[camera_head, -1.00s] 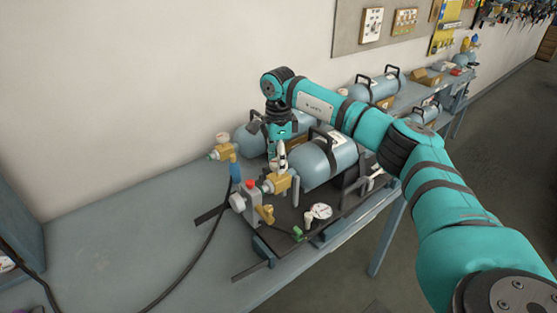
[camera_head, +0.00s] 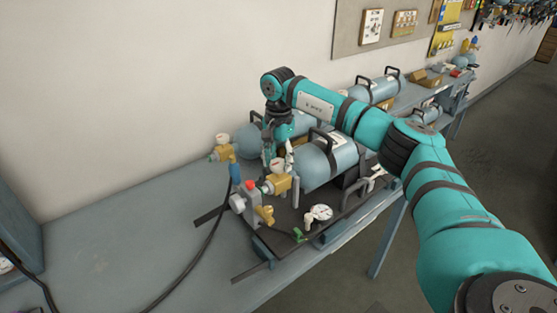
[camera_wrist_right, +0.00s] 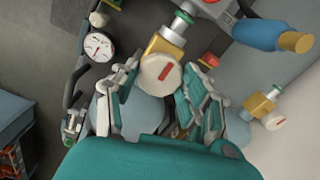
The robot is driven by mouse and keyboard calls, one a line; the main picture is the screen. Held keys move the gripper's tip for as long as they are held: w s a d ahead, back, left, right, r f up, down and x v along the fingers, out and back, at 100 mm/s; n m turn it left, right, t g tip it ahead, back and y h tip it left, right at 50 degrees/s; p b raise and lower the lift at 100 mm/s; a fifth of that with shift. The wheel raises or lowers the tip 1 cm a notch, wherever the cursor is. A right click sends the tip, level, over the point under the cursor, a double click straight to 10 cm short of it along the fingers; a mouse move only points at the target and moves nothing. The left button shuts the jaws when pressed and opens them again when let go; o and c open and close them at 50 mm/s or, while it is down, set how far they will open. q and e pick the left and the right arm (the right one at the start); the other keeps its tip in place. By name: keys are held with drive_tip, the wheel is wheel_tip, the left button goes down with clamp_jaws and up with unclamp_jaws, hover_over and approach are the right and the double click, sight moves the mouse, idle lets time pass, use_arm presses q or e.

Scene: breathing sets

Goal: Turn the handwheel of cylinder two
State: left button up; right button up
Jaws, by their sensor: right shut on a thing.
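The front blue-grey cylinder (camera_head: 325,160) lies on the bench with a brass valve (camera_head: 281,183) at its near end. The white handwheel (camera_wrist_right: 160,75) of this valve, with a red mark, sits between the fingers in the right wrist view. I cannot read which is cylinder two.
A round gauge (camera_head: 321,212), a grey block with a red button (camera_head: 251,186) and a blue hose fitting (camera_head: 235,173) stand close to the valve. A black hose (camera_head: 200,250) runs across the bench (camera_head: 110,245). The bench's left part is mostly clear.

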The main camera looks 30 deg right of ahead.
sight(279, 162)
drive_tip(key=shift+w+r, duration=0.1)
drive_tip(key=shift+r, duration=0.05)
idle(0.3)
drive_tip(key=o, duration=1.2)
drive_tip(key=shift+c, duration=0.2)
wheel_tip(279, 162, up, 12)
